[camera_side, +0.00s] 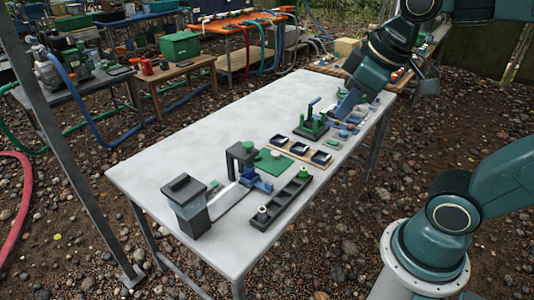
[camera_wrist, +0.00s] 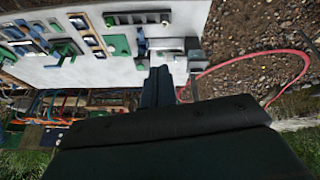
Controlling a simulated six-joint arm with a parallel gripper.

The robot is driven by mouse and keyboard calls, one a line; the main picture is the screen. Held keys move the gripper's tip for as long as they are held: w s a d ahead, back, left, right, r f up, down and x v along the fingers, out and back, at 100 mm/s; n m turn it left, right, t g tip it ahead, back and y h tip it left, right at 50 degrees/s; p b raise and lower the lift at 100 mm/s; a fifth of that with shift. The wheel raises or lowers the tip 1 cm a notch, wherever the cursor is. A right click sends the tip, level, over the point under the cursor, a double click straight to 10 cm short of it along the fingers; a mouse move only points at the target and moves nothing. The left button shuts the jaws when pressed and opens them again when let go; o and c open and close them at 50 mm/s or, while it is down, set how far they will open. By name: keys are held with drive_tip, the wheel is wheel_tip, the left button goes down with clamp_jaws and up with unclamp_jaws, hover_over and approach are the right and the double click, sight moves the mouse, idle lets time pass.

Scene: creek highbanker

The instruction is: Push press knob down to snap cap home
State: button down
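A dark arch-shaped stand (camera_side: 240,158), which may be the press, stands near the middle of the grey table. A small green piece shows at its top; I cannot tell if it is the knob. A blue part (camera_side: 258,182) lies in front of it, and a green plate (camera_side: 272,162) with a pale round piece lies to its right. The blue part (camera_wrist: 141,42) and green plate (camera_wrist: 118,44) seem to show in the wrist view. My gripper (camera_side: 346,106) is over the table's far right end, well away from the stand. Its dark fingers (camera_wrist: 158,86) look close together; any gap is unclear.
A dark lidded box (camera_side: 187,205) stands at the table's near left. A long dark tray (camera_side: 282,202) holds small posts. A wooden tray with dark cups (camera_side: 301,152) and a green rack (camera_side: 311,126) stand between the stand and my gripper. The table's left back area is clear.

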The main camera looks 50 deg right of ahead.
drive_tip(key=w+d+r+n+g, duration=0.15)
drive_tip(key=w+n, duration=0.25)
drive_tip(key=w, duration=0.5)
drive_tip(key=n+g, duration=0.4)
drive_tip(key=n, duration=0.8)
hover_over(248, 144)
wheel_tip(248, 144, down, 17)
drive_tip(key=shift+d+f+t, duration=0.1)
drive_tip(key=shift+t, duration=0.15)
drive_tip(key=shift+f, duration=0.1)
drive_tip(key=shift+f, duration=4.1)
